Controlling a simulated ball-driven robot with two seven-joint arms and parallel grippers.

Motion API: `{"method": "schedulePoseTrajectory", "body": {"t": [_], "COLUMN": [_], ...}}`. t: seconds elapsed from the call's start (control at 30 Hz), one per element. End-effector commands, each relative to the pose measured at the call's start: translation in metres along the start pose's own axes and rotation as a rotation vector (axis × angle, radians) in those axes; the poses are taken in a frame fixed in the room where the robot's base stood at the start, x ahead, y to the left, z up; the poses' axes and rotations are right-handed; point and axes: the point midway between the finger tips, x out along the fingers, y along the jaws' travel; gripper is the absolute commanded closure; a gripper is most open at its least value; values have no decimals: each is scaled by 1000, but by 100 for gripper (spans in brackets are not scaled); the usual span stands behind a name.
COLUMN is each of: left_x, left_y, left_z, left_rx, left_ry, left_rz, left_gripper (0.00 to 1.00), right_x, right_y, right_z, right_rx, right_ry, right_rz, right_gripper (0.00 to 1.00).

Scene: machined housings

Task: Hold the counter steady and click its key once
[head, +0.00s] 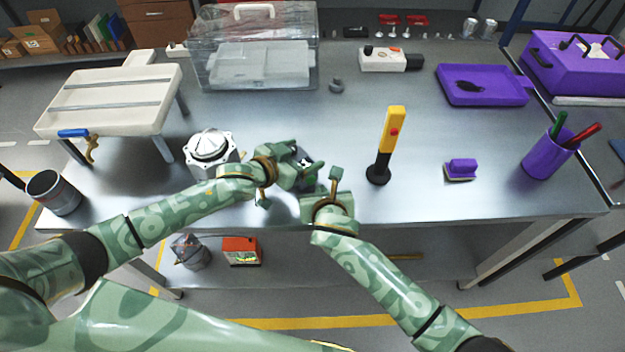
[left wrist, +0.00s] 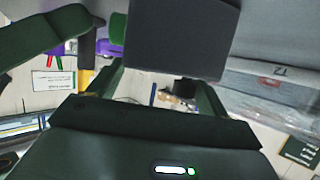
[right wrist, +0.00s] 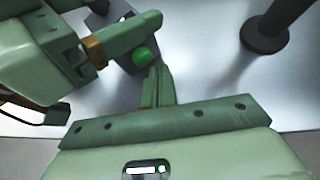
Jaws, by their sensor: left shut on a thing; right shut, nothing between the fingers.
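The counter is a small dark grey box (head: 303,154), mostly covered by my left gripper (head: 302,163) above the middle of the table. In the left wrist view its dark body (left wrist: 182,38) sits at the top centre, held by the gripper. In the right wrist view a corner of it with a pale display (right wrist: 122,16) shows behind a left finger. A bright green round key (right wrist: 143,56) shows beside that finger. My right gripper (head: 334,176) is shut and empty. Its fingertips (right wrist: 157,72) are close to the green key; I cannot tell if they touch.
A yellow and black post with a red button (head: 391,145) stands right of my grippers. A white round housing (head: 209,147) stands left, near my left forearm. A purple brush (head: 461,168) and purple cup (head: 545,158) are at right. The table front between post and brush is clear.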

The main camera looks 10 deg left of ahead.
Motion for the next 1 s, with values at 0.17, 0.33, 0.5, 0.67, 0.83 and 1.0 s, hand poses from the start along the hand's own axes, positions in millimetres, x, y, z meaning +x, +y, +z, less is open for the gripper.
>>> {"method": "schedulePoseTrajectory", "body": {"t": [0.17, 0.33, 0.5, 0.67, 0.83, 1.0], "left_x": [0, 0, 0, 0, 0, 0], "left_y": [1, 0, 0, 0, 0, 1], "left_z": [3, 4, 4, 4, 4, 4], "left_rx": [-2, -2, -3, -2, -2, -2], "left_ry": [-7, -7, -7, -7, -7, -7], "left_rz": [0, 0, 0, 0, 0, 0], "left_gripper": [51, 51, 51, 51, 51, 51], "right_x": [0, -3, -14, -25, -34, -35], "right_y": [0, -2, -11, -19, -25, -26], "right_z": [0, -3, -12, -20, -26, -26], "right_rx": [0, 0, 0, -1, -1, -1], "right_ry": [1, 1, 1, 1, 1, 1], "right_rz": [0, -1, -1, -1, 0, 0], "right_gripper": [100, 100, 100, 100, 100, 100]}}
